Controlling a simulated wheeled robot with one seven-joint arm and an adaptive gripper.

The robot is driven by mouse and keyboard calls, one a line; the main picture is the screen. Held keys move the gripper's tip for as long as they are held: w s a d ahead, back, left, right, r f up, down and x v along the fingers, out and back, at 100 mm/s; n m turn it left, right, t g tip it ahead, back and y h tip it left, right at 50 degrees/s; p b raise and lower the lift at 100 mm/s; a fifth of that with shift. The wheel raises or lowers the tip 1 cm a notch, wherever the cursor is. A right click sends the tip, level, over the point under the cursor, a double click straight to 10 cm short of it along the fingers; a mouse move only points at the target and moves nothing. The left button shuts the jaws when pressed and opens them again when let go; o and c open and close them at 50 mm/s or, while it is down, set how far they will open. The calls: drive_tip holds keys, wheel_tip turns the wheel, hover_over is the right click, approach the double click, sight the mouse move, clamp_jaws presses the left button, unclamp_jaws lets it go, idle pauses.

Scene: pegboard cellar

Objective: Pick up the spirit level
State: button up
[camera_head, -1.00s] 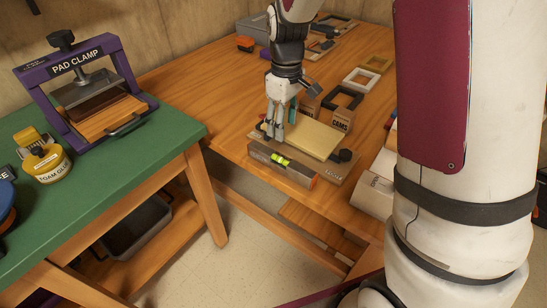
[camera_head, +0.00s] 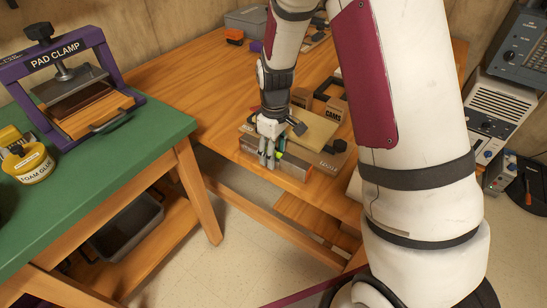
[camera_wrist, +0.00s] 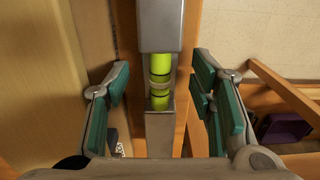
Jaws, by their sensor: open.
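The spirit level (camera_head: 294,169) is a grey bar with a yellow-green vial, lying along the front edge of the wooden workbench. My gripper (camera_head: 268,160) is over it, pointing down, and hides part of it. In the wrist view the spirit level (camera_wrist: 160,25) runs up and down the middle, with its vial near the centre. The green-padded fingers of my gripper (camera_wrist: 158,92) are open, one on each side of the bar. Gaps show between the pads and the bar, so it is not gripped.
A tan board (camera_head: 312,133) lies just behind the level. The green table (camera_head: 110,165) at left carries the purple pad clamp (camera_head: 62,78) and a yellow glue jar (camera_head: 31,164). A floor gap separates the tables.

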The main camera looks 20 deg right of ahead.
drive_tip(key=shift+f, duration=0.45)
clamp_jaws()
drive_tip(key=shift+r, duration=0.1)
